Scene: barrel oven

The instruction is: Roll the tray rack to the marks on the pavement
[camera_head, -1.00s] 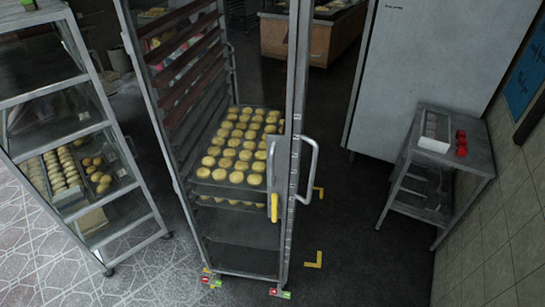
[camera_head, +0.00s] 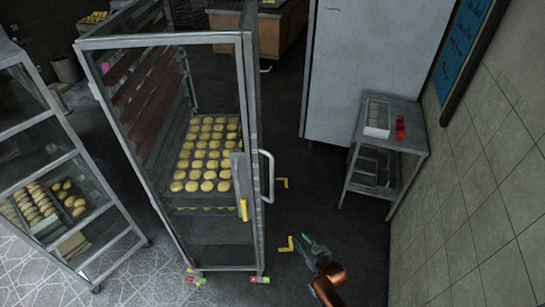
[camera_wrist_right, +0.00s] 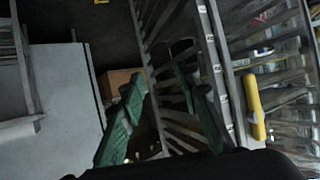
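The tray rack (camera_head: 252,130) is a tall metal frame with a glazed door, standing upright left of centre in the head view. It holds a tray of round buns (camera_head: 207,155). A bar handle (camera_head: 268,176) is on its right side and a yellow latch (camera_head: 243,209) on its door. Yellow corner marks (camera_head: 286,244) (camera_head: 281,183) lie on the dark pavement right of the rack. My right gripper (camera_head: 307,241) is low, right of the rack and apart from the handle. In the right wrist view its green fingers (camera_wrist_right: 158,78) are spread and empty. My left gripper is out of view.
Another metal rack (camera_head: 62,170) with buns stands at the left. A small metal table (camera_head: 388,150) and a tall grey cabinet (camera_head: 370,60) stand at the right, near the tiled wall (camera_head: 480,190). Dark floor between the rack and table is clear.

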